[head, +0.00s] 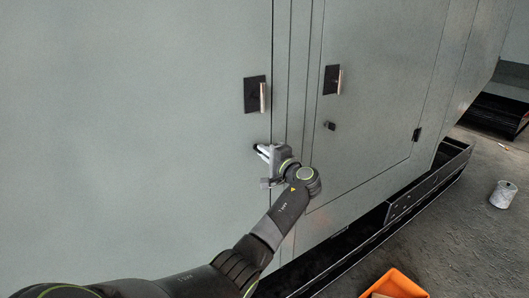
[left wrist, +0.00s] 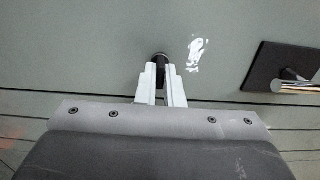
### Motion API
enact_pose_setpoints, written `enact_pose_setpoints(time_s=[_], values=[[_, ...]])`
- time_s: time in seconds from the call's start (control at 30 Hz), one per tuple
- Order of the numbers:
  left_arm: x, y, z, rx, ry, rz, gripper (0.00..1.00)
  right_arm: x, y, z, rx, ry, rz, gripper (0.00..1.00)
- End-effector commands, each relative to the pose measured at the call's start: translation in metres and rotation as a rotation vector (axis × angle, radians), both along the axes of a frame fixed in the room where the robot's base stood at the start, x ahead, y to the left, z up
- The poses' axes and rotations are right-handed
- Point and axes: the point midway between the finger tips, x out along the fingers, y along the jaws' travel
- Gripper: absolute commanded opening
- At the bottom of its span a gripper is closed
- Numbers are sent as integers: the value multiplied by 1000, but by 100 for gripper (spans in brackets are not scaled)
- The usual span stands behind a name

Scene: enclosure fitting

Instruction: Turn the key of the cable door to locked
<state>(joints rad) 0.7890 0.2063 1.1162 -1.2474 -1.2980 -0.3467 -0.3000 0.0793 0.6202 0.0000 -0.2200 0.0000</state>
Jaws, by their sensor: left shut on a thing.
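My left gripper (head: 261,150) reaches up to the large left door (head: 150,110) of the grey-green enclosure, below that door's handle. In the left wrist view its two pale fingers (left wrist: 161,88) are closed around a small dark key (left wrist: 160,58) at the door face. The fingers hide most of the key, so I cannot tell its turn angle. A second small dark key or lock (head: 330,126) sits on the smaller right door (head: 375,100) and is untouched. I cannot tell from any label which door is the cable door. My right gripper is not in view.
A bar handle on a black plate (head: 257,94) is close above my gripper; it also shows in the left wrist view (left wrist: 285,72). Another handle (head: 333,80) is on the right door. An orange bin (head: 395,285) and a white roll (head: 504,194) are on the floor.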

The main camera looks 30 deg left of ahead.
Motion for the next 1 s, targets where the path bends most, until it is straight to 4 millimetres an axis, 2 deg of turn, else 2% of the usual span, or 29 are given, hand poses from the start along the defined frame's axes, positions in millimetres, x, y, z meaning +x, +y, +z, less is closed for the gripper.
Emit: enact_pose_setpoints(time_s=[0.27, 0.3, 0.43, 0.77, 0.87, 1.0], values=[[0, 0, -1, 1, 3, -1, 0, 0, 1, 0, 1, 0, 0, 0], [0, 0, -1, 1, 3, -1, 13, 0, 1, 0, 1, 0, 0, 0], [0, 0, -1, 1, 2, -1, 29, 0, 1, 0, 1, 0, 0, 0], [-1, -3, -1, 0, 0, -1, 29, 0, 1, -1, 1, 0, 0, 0], [-5, -13, -3, -1, -1, -3, 29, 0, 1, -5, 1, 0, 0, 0], [-15, -39, -4, -4, -2, -5, 29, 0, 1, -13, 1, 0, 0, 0]])
